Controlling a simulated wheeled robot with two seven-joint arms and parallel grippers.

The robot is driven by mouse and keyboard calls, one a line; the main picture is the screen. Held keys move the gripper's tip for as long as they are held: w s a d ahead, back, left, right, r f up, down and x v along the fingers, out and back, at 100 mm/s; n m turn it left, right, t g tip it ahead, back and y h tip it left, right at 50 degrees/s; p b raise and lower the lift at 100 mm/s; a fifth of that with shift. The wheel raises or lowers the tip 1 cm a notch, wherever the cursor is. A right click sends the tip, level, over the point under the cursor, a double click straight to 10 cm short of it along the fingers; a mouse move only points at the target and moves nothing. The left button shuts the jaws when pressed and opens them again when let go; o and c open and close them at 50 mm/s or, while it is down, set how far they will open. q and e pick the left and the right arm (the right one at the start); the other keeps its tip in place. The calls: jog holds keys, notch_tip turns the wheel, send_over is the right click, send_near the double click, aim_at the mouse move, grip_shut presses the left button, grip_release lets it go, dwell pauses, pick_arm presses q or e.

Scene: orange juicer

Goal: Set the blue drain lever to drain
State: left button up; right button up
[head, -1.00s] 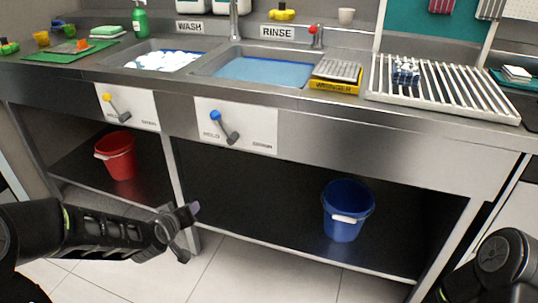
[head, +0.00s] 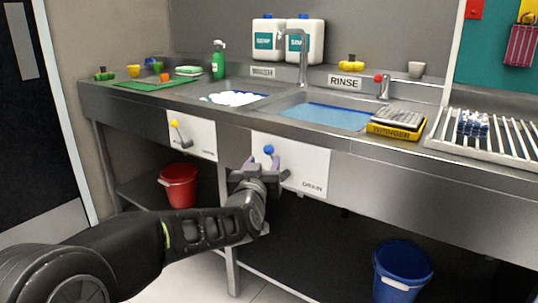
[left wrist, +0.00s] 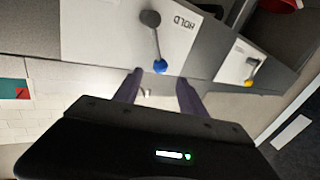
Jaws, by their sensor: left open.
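The blue drain lever has a blue ball knob (head: 268,150) on its white panel under the rinse sink. The DRAIN label shows at the panel's right. My left gripper (head: 262,162) is open just in front of the lever, hiding part of it and the left of the panel. In the left wrist view, which is upside down, the blue knob (left wrist: 160,67) shows just beyond and between the two open fingertips (left wrist: 158,80). Its rod runs to a grey pivot beside the HOLD label. I cannot tell whether a finger touches it. My right gripper is out of view.
A yellow-knobbed lever (head: 175,123) sits on the panel to the left. The steel counter edge runs above both panels. A red bucket (head: 179,186) stands on the lower shelf and a blue bucket (head: 402,271) is at the lower right.

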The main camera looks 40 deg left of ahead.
aim_at(268, 152)
pick_arm(q)
jog(key=x, duration=0.6)
jog(key=shift+w+a+b, duration=0.2)
jog(key=shift+w+b, duration=0.1)
jog(key=shift+w, duration=0.05)
jog(key=shift+c, duration=0.5)
grip_shut()
dwell(0.6)
